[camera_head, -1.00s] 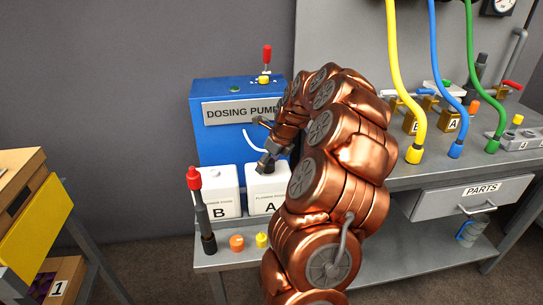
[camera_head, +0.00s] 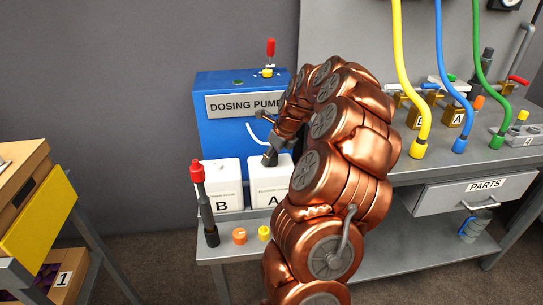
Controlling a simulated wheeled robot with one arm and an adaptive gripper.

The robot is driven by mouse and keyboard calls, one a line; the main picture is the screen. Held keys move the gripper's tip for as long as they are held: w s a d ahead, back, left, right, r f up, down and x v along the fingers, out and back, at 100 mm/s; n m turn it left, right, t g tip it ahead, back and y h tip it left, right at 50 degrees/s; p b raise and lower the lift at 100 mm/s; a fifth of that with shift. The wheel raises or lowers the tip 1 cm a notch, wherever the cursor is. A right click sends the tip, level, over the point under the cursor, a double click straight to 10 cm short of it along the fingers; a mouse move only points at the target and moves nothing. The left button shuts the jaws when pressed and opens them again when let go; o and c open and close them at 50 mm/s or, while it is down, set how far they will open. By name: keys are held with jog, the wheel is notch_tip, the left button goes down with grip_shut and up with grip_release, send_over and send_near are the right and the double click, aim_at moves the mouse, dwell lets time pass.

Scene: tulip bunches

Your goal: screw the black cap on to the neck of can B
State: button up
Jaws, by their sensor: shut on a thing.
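Can B (camera_head: 222,187) is a white square can marked B, standing in front of the blue dosing pump. Can A (camera_head: 264,190), a similar white can, stands just right of it and is partly hidden by my arm. My gripper (camera_head: 270,159) is low over the top of can A, to the right of can B. It is shut on a small dark thing that seems to be the black cap; the fingers and the small size hide its outline. I cannot tell whether it touches can A. No cap shows on top of can B.
A dark post with a red top (camera_head: 199,200) stands left of can B. An orange cap (camera_head: 239,236) and a yellow cap (camera_head: 264,232) sit on the shelf's front. The dosing pump (camera_head: 219,135) rises behind the cans. My copper arm covers the right side.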

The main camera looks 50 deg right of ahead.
jog(key=n+y, duration=0.1)
jog(key=n, duration=0.2)
jog(key=shift+d+r, duration=0.1)
jog(key=shift+r, duration=0.05)
jog(key=shift+n+g+y+p, duration=0.35)
jog(key=shift+n+g+y, duration=0.05)
jog(key=shift+n, duration=0.6)
jog(key=n+g+y, duration=0.1)
jog(key=n, duration=0.3)
jog(key=shift+p, duration=0.3)
jog(key=shift+n+y, duration=0.3)
jog(key=shift+n, duration=0.2)
jog(key=shift+g, duration=0.3)
jog(key=n+g+p, duration=0.1)
jog(key=n, duration=0.3)
jog(key=shift+y, duration=0.3)
jog(key=shift+r+n+g, duration=0.1)
jog(key=shift+n+g, duration=0.2)
jog(key=shift+n, duration=0.3)
